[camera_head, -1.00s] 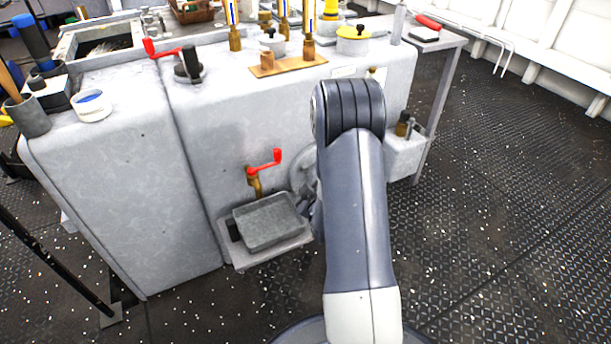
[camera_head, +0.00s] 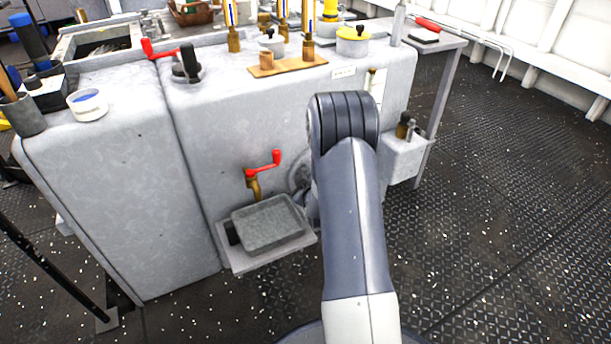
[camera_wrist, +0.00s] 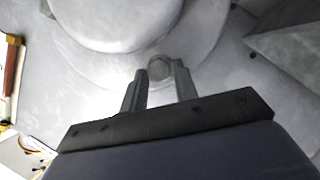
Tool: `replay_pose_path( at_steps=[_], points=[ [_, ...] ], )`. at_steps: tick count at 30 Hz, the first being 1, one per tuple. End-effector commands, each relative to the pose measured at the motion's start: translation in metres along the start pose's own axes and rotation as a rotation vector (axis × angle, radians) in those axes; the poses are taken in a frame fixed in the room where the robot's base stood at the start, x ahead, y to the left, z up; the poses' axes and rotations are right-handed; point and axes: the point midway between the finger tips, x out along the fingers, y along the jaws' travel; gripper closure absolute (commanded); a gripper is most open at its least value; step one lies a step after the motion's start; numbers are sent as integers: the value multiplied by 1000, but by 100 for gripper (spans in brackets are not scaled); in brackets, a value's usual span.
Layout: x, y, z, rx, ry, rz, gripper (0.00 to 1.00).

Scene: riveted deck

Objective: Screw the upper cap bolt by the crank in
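In the wrist view a grey hex bolt head (camera_wrist: 159,67) sits on the pale round flange (camera_wrist: 205,45) beside a raised round cap (camera_wrist: 115,18). My gripper (camera_wrist: 160,70) has its two fingers apart, one tip on each side of the bolt head's lower part. A narrow gap seems to show on the left; contact on the right I cannot tell. In the head view the round cap (camera_head: 299,176) is mostly hidden by my arm, and my gripper and the bolt are hidden. A red-handled crank (camera_head: 264,163) on a brass fitting is left of the cap.
A grey tray (camera_head: 268,224) stands on a ledge below the crank. Another red crank (camera_head: 160,50) is on the machine top. A small grey box (camera_head: 404,156) juts out right of my arm. Open deck (camera_head: 480,230) lies to the right.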

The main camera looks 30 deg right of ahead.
Motion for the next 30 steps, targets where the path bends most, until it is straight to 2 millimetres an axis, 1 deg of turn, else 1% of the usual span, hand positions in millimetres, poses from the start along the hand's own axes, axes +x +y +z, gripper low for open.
replay_pose_path(
  at_steps=[1,10,20,26,30],
  points=[
    [0,0,0,0,0,0,76],
    [0,0,0,0,0,0,100],
    [0,1,0,48,1,-19,100],
    [0,4,0,159,1,-65,100],
    [0,6,0,268,0,-111,100]
  ],
)
